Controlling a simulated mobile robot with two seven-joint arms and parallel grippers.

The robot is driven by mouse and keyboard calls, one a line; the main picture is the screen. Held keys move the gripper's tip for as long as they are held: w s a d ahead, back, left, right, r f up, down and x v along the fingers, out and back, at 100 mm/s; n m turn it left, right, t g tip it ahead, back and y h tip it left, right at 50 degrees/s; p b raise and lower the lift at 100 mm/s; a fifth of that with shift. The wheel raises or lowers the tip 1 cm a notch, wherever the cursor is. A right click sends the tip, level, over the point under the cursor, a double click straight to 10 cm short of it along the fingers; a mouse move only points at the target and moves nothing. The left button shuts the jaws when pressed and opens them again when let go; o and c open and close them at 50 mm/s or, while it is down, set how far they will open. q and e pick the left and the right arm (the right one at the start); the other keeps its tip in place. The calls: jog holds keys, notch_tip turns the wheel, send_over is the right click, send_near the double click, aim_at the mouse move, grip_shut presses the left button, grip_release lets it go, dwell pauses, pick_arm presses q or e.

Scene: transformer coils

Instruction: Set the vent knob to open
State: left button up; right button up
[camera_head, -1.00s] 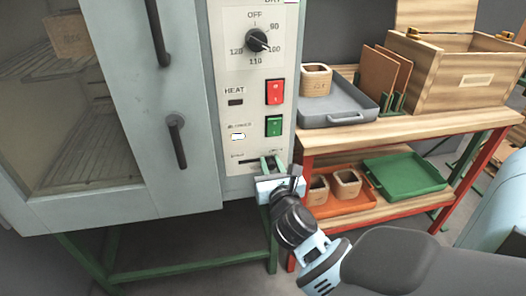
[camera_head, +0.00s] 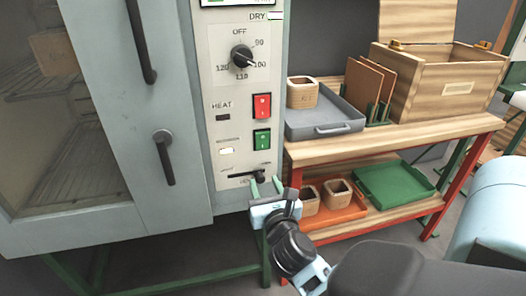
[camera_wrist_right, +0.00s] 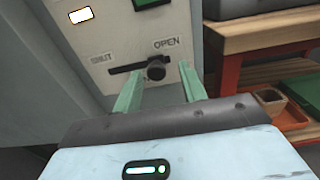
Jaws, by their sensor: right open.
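The vent knob (camera_wrist_right: 155,70) is a small dark round knob on a horizontal black slot low on the oven's control panel (camera_wrist_right: 100,50). In the right wrist view it sits near the right end of the slot, just under the OPEN label (camera_wrist_right: 167,43); the SHUT label (camera_wrist_right: 101,58) is at the left. The slot (camera_head: 240,175) is small in the head view. My right gripper (camera_head: 266,184) is open, its green fingers spread in front of the panel. In the wrist view the knob shows between the fingers, with none seen touching it. My left gripper is out of view.
Above the slot are a green switch (camera_head: 262,139), a red switch (camera_head: 262,106) and a temperature dial (camera_head: 242,57). A wooden bench (camera_head: 400,140) with a grey tray (camera_head: 325,115) and boxes stands close on the right. An oven door handle (camera_head: 164,158) is at the left.

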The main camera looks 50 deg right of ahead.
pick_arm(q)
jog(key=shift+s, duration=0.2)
pick_arm(e)
jog(key=v, duration=0.4)
jog(key=shift+s+a, duration=0.15)
jog(key=shift+s, duration=0.15)
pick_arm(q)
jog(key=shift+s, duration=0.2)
